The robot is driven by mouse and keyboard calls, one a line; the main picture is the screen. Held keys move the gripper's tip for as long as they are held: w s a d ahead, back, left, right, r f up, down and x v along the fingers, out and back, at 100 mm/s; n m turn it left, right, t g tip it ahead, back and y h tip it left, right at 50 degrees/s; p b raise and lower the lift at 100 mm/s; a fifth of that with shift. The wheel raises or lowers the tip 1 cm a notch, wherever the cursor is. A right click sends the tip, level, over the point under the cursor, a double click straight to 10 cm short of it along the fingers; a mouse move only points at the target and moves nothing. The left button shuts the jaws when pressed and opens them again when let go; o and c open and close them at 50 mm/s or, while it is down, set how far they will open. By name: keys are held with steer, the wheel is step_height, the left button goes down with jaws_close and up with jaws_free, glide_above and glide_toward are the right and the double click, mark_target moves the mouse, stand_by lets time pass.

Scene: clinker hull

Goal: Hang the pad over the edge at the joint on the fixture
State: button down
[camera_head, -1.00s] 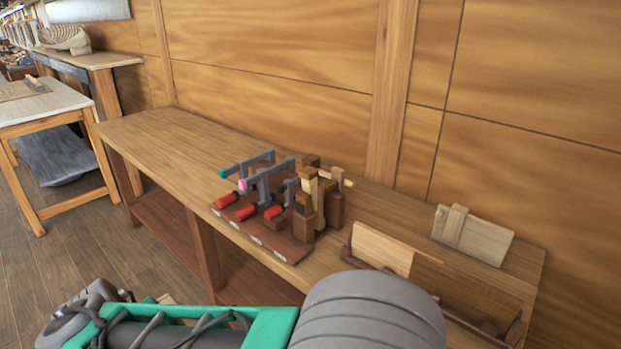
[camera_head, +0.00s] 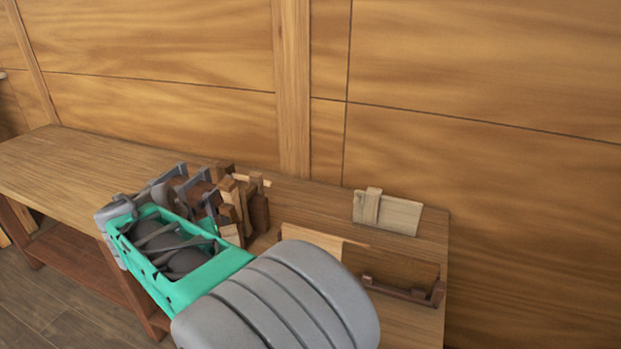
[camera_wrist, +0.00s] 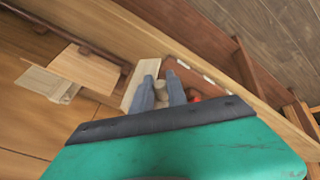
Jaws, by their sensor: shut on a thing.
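In the wrist view my gripper (camera_wrist: 160,92) points down over the bench with its two grey fingers close together. A small pale wooden piece (camera_wrist: 160,87), apparently the pad, shows between the fingers; most of it is hidden. The fixture is likely the low dark rail frame (camera_head: 403,291) on the bench's right, bearing a light board (camera_head: 312,238) beside a browner one. The boards' meeting line is the likely joint. The light board (camera_wrist: 88,70) stands left of my gripper in the wrist view, apart from it.
A clamp rack with upright wooden blocks (camera_head: 258,210) is beside my gripper; its reddish base (camera_wrist: 186,72) shows in the wrist view. A pale panel with a cross-strap (camera_head: 388,212) stands behind the fixture, near the wall. The bench's left end (camera_head: 75,165) is clear.

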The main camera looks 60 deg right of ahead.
steer(key=s+d+r+m+g+p, duration=0.2)
steer(key=s+d+r+m+p, duration=0.3)
steer(key=s+d, duration=0.55)
steer(key=s+d+r+m+g+p, duration=0.1)
steer(key=s+d+r+m+g, duration=0.15)
steer(key=s+d+r, duration=0.6)
step_height(320, 180, down, 21)
steer(key=d+b, duration=0.3)
steer(key=b, duration=1.3)
steer(key=shift+s+m+t+b, duration=0.35)
steer(key=shift+s+m, duration=0.05)
steer(key=shift+m, duration=0.05)
steer(key=shift+f, duration=0.35)
steer(key=c, duration=1.2)
jaws_free()
steer(key=shift+c, duration=0.2)
steer(key=v, duration=0.7)
steer(key=shift+a+r+p, duration=0.2)
steer(key=shift+r+p, duration=0.15)
steer(key=shift+p, duration=0.1)
